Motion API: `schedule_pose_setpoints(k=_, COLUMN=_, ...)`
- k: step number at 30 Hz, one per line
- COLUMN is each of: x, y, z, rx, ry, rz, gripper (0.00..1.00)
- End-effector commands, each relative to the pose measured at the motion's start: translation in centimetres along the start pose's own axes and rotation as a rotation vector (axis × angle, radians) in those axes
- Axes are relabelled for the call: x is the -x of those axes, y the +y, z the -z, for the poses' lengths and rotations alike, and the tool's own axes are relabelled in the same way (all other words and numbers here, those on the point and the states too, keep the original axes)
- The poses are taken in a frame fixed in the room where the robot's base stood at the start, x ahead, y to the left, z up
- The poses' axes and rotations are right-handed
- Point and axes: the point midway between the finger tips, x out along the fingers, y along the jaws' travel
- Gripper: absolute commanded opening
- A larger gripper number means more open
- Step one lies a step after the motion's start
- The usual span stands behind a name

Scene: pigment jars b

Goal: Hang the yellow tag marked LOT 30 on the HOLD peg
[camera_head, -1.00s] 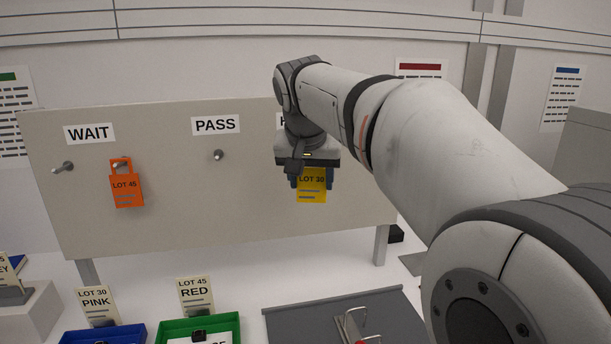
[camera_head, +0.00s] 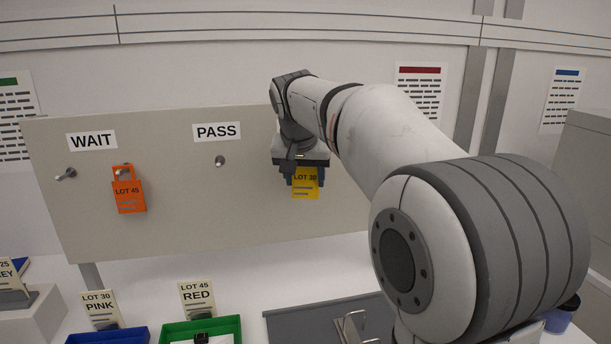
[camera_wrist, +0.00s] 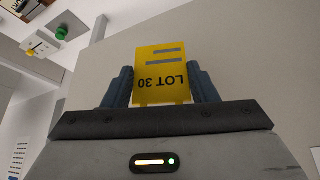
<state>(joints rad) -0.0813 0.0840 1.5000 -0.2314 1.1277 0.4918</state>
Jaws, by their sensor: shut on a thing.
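The yellow tag (camera_head: 306,187) marked LOT 30 hangs below my gripper (camera_head: 303,175), in front of the right part of the grey peg board (camera_head: 190,215). My gripper is shut on the tag; in the wrist view the tag (camera_wrist: 165,62) sits between the two blue fingers, its print upside down. I cannot tell how far the tag is from the board. The HOLD label and its peg are not visible in the head view; my arm covers that part of the board.
An orange LOT 45 tag (camera_head: 129,195) hangs right of the bare peg (camera_head: 65,175) under WAIT. The PASS peg (camera_head: 220,161) is bare. Below stand a blue tray (camera_head: 105,338), a green tray (camera_head: 232,326) and a dark grey mat (camera_head: 300,318).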

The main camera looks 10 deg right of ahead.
Motion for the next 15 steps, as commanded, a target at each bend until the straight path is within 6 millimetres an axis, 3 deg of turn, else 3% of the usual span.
schedule_pose_setpoints(k=15, x=-1.6, y=-1.1, z=2.4, rx=0.001, ry=-0.001, rz=0.0, gripper=0.2)
